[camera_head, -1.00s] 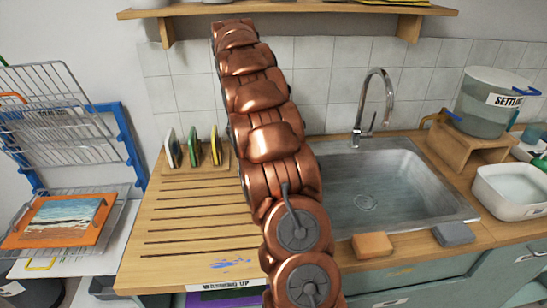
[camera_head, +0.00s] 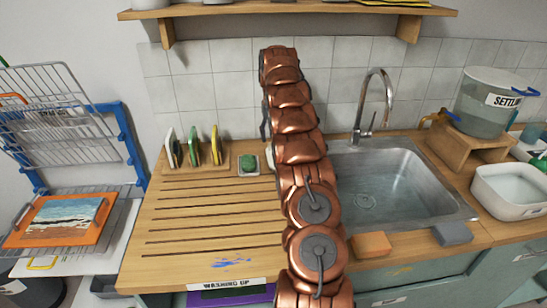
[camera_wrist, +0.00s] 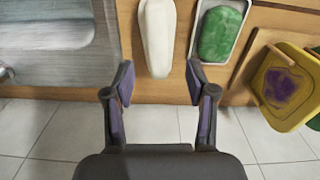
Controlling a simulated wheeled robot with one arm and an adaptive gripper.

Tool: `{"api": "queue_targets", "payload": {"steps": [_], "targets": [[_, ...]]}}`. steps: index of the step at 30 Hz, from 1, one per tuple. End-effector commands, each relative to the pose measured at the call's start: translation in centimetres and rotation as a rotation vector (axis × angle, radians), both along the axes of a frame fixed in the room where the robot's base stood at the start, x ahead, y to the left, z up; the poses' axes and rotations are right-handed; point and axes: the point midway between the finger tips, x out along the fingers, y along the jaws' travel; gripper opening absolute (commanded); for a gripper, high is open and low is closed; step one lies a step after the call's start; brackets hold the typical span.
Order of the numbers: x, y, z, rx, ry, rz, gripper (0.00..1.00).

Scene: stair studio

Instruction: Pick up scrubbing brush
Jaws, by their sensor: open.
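A pale, elongated, rounded object (camera_wrist: 157,36) lies on the wooden counter in the wrist view. It may be the scrubbing brush, but no bristles show. In the head view only its edge (camera_head: 269,155) shows beside my arm. A green block (camera_wrist: 220,34) lies in a shallow grey dish beside it, also seen in the head view (camera_head: 248,163). My gripper (camera_wrist: 160,92) is open and empty, its fingers apart. In the wrist picture the pale object lies beyond the fingertips, between their lines. In the head view my arm hides most of the gripper.
The metal sink (camera_head: 392,190) with its tall tap (camera_head: 376,105) is right of my arm. Coloured boards (camera_head: 193,150) stand in a wooden rack to the left; a yellow one (camera_wrist: 285,88) is near in the wrist view.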

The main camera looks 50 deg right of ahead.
Motion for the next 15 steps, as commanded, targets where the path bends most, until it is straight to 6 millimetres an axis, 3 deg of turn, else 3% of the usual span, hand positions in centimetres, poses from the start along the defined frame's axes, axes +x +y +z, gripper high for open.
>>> {"api": "queue_targets", "payload": {"steps": [15], "targets": [[-0.3, -0.1, -2.9, 0.005, 0.007, -0.003, 0.56]]}}
